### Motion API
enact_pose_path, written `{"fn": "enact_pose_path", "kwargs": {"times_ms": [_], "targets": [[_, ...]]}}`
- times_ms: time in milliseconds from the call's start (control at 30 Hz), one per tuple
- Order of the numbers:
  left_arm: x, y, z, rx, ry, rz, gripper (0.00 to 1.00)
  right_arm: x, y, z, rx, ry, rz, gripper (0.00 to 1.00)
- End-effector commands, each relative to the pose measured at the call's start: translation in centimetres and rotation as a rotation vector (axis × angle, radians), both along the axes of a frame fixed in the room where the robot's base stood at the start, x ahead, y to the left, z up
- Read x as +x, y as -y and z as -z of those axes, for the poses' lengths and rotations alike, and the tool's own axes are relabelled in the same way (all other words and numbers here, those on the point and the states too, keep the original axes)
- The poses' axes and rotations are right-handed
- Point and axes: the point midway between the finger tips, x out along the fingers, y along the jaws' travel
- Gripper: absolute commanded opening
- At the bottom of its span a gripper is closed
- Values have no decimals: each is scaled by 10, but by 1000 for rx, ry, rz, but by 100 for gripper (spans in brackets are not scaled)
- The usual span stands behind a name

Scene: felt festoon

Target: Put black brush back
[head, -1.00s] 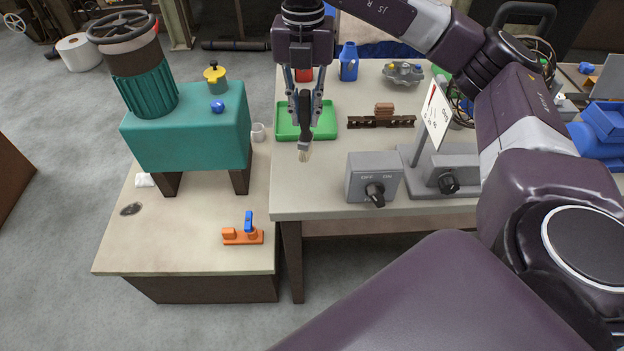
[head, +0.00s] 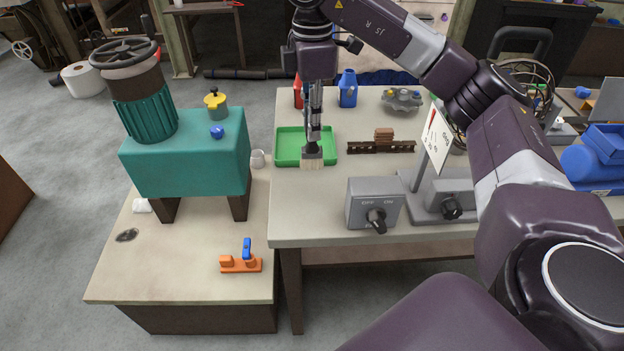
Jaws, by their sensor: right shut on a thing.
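The black brush (head: 312,158) has a dark handle and pale bristles. My right gripper (head: 314,128) is shut on its handle and holds it upright, bristles down. The brush shows in front of the right part of the green tray (head: 289,162), with the bristle tips near the tray's front rim. I cannot tell whether the bristles touch the tray or the table. The upper handle is partly hidden by the fingers. My left gripper is not in view.
A brown rack (head: 366,148) with brown blocks stands right of the tray. Red and blue bottles (head: 347,90) stand behind. A grey switch box (head: 372,205) is at the table's front. A teal machine (head: 186,150) stands left. Bare tabletop (head: 310,205) lies before the tray.

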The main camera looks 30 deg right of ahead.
Motion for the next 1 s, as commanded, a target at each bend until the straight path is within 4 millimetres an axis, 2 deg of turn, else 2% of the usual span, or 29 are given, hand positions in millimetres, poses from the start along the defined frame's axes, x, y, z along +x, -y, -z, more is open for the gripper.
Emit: {"fn": "enact_pose_path", "kwargs": {"times_ms": [33,100,200,333,567,800,1000], "targets": [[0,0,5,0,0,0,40,-1,-1,17,2,-6,-3,0],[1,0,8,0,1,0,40,-1,-1,32,2,-6,-3,0],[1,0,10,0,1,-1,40,-1,-1,55,2,-5,-3,0],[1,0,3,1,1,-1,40,-1,0,77,-1,-3,-2,0],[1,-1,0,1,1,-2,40,0,0,98,-1,0,-1,0],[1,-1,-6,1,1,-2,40,-1,0,131,-1,-1,-2,0],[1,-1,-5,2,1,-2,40,0,0,136,0,2,-3,0]]}}
